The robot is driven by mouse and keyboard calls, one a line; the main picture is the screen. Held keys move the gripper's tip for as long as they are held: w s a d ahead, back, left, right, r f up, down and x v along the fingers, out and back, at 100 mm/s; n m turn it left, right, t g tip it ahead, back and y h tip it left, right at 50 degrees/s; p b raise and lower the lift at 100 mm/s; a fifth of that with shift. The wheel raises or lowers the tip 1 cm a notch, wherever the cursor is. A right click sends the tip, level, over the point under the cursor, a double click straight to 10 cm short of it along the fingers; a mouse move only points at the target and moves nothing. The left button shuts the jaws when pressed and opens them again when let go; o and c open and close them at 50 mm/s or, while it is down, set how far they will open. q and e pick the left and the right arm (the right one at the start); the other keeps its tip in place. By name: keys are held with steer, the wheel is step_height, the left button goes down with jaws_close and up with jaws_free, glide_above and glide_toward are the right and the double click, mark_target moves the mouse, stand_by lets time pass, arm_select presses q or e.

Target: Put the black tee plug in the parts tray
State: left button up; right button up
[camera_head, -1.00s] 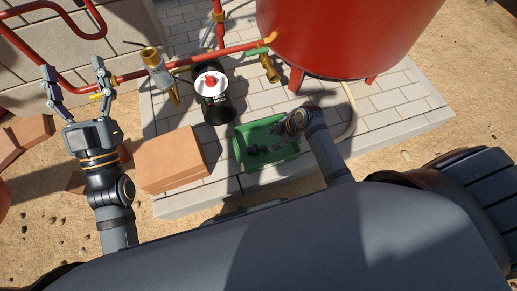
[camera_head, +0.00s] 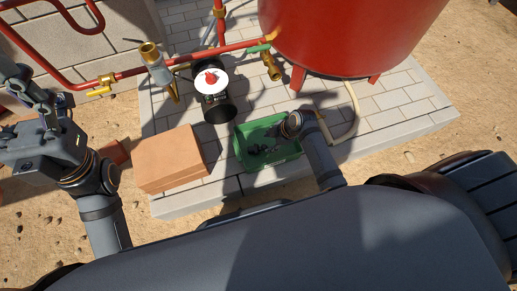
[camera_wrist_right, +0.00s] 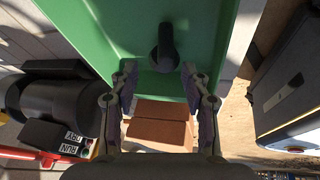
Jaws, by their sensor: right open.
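The green parts tray (camera_head: 240,149) stands on the pale paving in the head view; its green wall and floor (camera_wrist_right: 95,30) fill the top of the right wrist view. A black part that looks like the tee plug (camera_wrist_right: 165,50) is on the tray floor, beyond my right fingertips. My right gripper (camera_wrist_right: 160,78) is open, with nothing between its fingers. In the head view my right arm reaches over the tray, and dark shapes inside (camera_head: 262,148) cannot be told apart. My left gripper (camera_head: 25,105) is at the far left, away from the tray, partly cut off by the picture edge.
Terracotta blocks (camera_head: 170,158) are left of the tray. A black pump (camera_head: 217,107) with a white face and red knob stands behind it. Red pipes (camera_head: 140,71) with brass valves and a large red tank (camera_head: 345,35) are further back. Paving right of the tray is mostly clear.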

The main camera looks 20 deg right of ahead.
mark_target(265, 146)
steer(key=b+x, duration=0.2)
steer(key=x, duration=0.1)
steer(key=s+b+x, duration=0.1)
steer(key=b+x, duration=0.1)
steer(key=shift+a+f, duration=0.1)
steer(key=shift+f, duration=0.1)
steer(key=shift+w+f, duration=0.1)
jaws_close()
